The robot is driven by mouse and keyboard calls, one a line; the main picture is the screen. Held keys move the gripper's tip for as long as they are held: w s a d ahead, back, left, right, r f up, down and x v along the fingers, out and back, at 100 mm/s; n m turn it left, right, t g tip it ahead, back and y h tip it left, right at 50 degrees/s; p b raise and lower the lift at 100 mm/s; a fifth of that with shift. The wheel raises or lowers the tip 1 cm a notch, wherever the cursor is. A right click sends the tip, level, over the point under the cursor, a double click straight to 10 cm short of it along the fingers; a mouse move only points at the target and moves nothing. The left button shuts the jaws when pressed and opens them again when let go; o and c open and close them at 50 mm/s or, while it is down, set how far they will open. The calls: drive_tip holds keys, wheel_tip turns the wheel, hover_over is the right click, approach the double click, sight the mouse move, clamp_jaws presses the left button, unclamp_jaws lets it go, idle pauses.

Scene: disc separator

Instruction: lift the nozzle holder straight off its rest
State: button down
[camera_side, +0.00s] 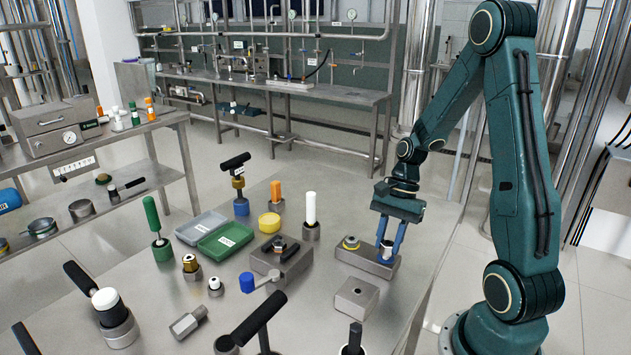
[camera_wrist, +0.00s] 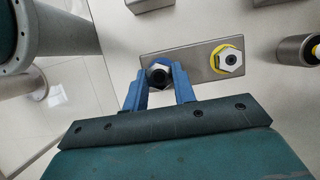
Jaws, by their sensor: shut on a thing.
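The nozzle holder (camera_wrist: 159,76) is a silver hex piece with a dark centre hole, between the blue fingers of my gripper (camera_wrist: 158,73) in the wrist view. In the side view the holder (camera_side: 386,248) shows as a small pale piece between the fingers of my gripper (camera_side: 389,252). My gripper points down and is shut on it. The rest (camera_side: 365,262) is a flat grey metal block. The holder is over its right end in the side view; whether it touches the block is hidden by the fingers.
A yellow-ringed hex nut piece (camera_wrist: 228,59) sits on the block's other end, close beside my gripper. A grey square block (camera_side: 356,297) stands in front. A white-topped cylinder (camera_side: 311,210) and a yellow cup (camera_side: 269,223) stand to the left. The table's right edge is near.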

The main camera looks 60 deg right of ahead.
sight(389, 241)
drive_tip(key=shift+r, duration=3.1)
